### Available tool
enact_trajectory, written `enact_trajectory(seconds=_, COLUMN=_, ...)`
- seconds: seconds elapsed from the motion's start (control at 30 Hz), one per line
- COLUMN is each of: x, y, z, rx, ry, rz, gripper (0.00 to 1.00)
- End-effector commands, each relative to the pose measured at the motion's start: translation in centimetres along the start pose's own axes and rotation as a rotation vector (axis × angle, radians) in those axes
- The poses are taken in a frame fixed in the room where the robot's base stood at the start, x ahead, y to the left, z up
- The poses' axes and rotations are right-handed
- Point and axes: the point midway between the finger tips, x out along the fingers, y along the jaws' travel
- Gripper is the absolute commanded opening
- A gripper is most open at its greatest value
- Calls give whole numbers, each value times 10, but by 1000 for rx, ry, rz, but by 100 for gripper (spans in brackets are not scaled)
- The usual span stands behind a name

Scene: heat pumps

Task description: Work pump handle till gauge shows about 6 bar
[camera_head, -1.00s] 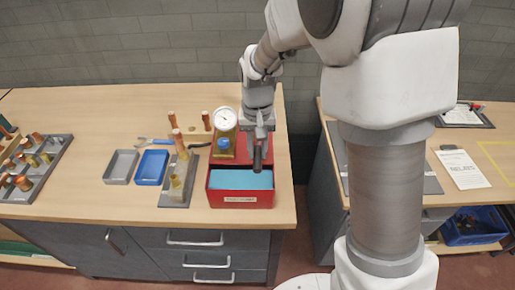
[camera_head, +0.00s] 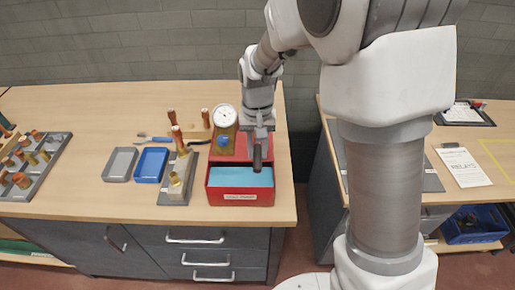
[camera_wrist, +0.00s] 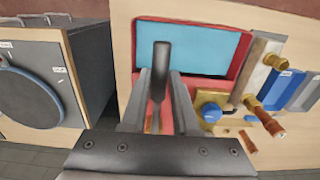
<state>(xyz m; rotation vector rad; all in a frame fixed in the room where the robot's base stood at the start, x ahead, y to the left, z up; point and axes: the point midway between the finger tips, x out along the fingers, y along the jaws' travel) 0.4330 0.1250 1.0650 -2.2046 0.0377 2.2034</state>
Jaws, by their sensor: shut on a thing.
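The red pump (camera_head: 212,197) stands on the bench with a light-blue area (camera_head: 240,177) inside its front tray. A round white gauge (camera_head: 225,117) sits upright at its back left, above a brass block with a blue knob (camera_head: 223,140). The needle is too small to read. My gripper (camera_head: 258,138) is over the right side of the pump, shut on the dark pump handle (camera_head: 257,158). In the wrist view the handle (camera_wrist: 161,70) stands between the two fingers (camera_wrist: 159,98). The gauge face cannot be made out there; the brass block (camera_wrist: 209,98) is beside the fingers.
Left of the pump are a grey plate with brass and copper parts (camera_head: 177,190), a blue tray (camera_head: 151,165) and a grey tray (camera_head: 120,164). Copper pieces stand behind them. A gap separates this bench from the right bench (camera_head: 470,185). The bench front left of the pump is clear.

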Motion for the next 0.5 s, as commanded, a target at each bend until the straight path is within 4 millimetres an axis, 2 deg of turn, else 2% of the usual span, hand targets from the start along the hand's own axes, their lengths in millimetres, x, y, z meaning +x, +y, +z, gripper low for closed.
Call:
enact_trajectory(seconds=0.17, x=-10, y=0, z=1, rx=0, ry=-3, rz=1, gripper=19)
enact_trajectory(seconds=0.5, x=-52, y=0, z=0, rx=0, ry=0, rz=0, gripper=19)
